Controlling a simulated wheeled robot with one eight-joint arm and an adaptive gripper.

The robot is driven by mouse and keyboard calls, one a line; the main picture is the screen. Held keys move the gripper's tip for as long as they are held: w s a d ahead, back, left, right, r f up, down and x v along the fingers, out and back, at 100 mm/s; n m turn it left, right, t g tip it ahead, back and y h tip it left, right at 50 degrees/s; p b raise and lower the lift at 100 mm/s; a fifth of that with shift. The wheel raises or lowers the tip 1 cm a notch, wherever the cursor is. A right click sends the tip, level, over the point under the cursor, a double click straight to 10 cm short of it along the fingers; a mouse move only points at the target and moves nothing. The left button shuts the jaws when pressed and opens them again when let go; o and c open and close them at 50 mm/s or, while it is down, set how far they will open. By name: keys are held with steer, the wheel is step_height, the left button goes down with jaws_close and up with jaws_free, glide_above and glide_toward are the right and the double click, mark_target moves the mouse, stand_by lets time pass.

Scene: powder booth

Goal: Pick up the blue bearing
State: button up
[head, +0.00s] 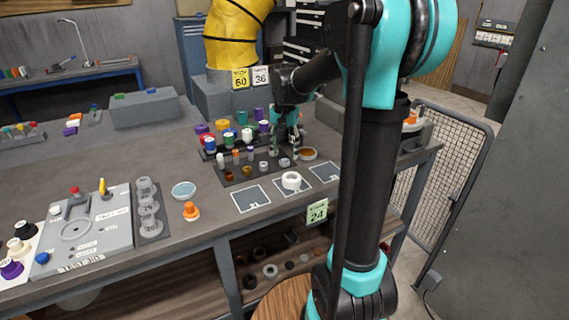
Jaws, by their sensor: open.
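My gripper (285,146) is open and points down over the right end of a dark rack (223,155) on the bench. Several small coloured parts stand in and around this rack. My gripper and arm hide part of the area at the rack's right end. No part is clearly seen between the fingers.
A dark mat with small rings and pegs lies in front of the rack. A light blue dish (184,189) and an orange knob (191,211) stand left. A yellow robot arm (236,35) is behind. A mesh fence (440,160) stands right.

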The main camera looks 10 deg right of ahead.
steer(key=shift+f, duration=1.4)
steer(key=shift+c, duration=0.3)
jaws_close()
